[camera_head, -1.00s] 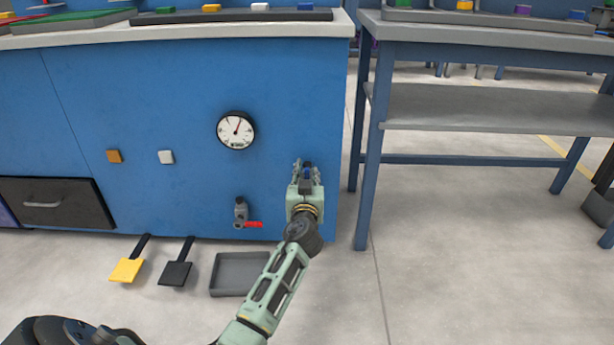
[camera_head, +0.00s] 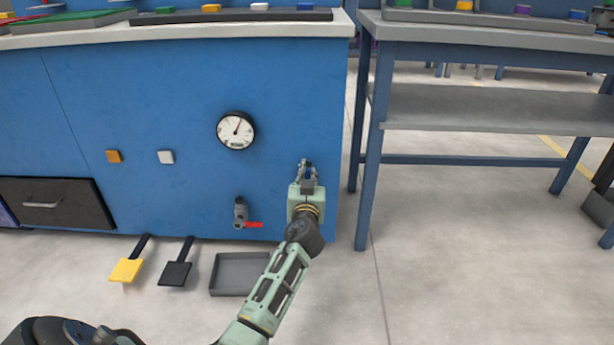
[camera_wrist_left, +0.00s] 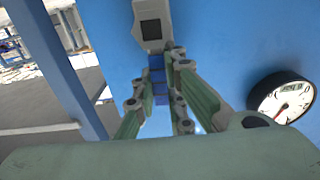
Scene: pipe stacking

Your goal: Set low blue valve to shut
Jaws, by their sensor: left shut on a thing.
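The low blue valve is on the front of the blue cabinet, near its right edge. Its blue handle (camera_wrist_left: 158,82) shows between the fingers in the left wrist view, with the grey valve body (camera_wrist_left: 150,25) beyond it. My left gripper (camera_head: 306,168) is at the valve and covers most of it in the head view. In the left wrist view the left gripper (camera_wrist_left: 160,65) is shut on the blue handle. The valve's exact angle is hard to tell. My right gripper is not in view.
A red-handled valve (camera_head: 241,213) is left of my arm. A round gauge (camera_head: 236,130) is above it. A grey tray (camera_head: 240,291), a black pedal (camera_head: 175,273) and a yellow pedal (camera_head: 126,269) are at the floor. A table (camera_head: 490,48) stands to the right.

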